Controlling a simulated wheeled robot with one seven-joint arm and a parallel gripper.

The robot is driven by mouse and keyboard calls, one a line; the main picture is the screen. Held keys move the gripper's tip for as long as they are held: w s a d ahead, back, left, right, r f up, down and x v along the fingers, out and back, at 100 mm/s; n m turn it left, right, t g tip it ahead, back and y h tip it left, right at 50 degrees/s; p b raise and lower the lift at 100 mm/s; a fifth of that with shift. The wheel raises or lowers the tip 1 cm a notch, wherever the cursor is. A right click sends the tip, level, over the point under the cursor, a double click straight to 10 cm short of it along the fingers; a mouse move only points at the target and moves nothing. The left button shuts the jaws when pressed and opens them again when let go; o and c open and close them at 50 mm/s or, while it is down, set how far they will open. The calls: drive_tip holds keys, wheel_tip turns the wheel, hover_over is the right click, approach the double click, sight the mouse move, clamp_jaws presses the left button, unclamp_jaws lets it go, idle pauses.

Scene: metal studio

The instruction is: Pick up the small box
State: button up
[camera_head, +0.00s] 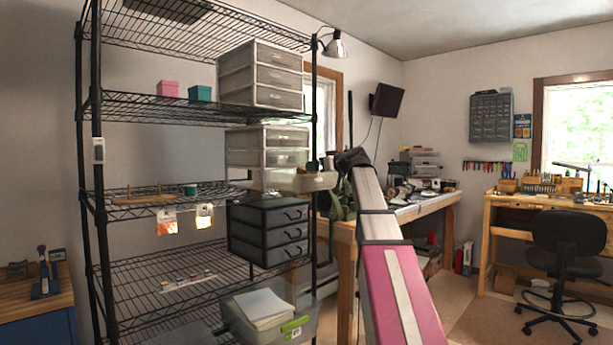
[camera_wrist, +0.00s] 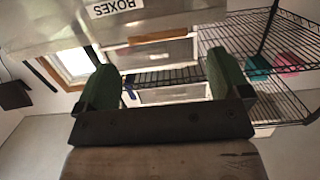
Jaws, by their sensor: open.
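Two small closed boxes, one pink (camera_head: 168,89) and one teal (camera_head: 200,93), stand side by side on an upper wire shelf in the head view. The teal box (camera_wrist: 258,66) and the pink box (camera_wrist: 287,63) also show at the right of the wrist view, which looks tipped over. The frames do not show which one the task means. My gripper (camera_wrist: 162,65) has two green fingers spread wide apart, with nothing between them. It is well to the right of both boxes in the head view, and its fingers are hard to make out there.
The black wire rack (camera_head: 97,200) has posts and shelf edges around the boxes. A drawer unit (camera_head: 262,75) stands right of the teal box. A clear bin labelled BOXES (camera_wrist: 115,12) is close in the wrist view. A workbench (camera_head: 420,208) stands behind my arm.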

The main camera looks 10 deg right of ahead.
drive_tip(key=x, duration=0.7)
drive_tip(key=shift+w, duration=0.15)
drive_tip(key=c, duration=1.1)
drive_tip(key=shift+o, duration=0.2)
drive_tip(key=shift+r, duration=0.6)
wheel_tip(320, 180, up, 3)
drive_tip(key=shift+f, duration=0.2)
drive_tip(key=s+a+r, duration=0.6)
drive_tip(key=a+r, duration=0.1)
drive_tip(key=a, duration=0.3)
drive_tip(key=shift+s, duration=0.2)
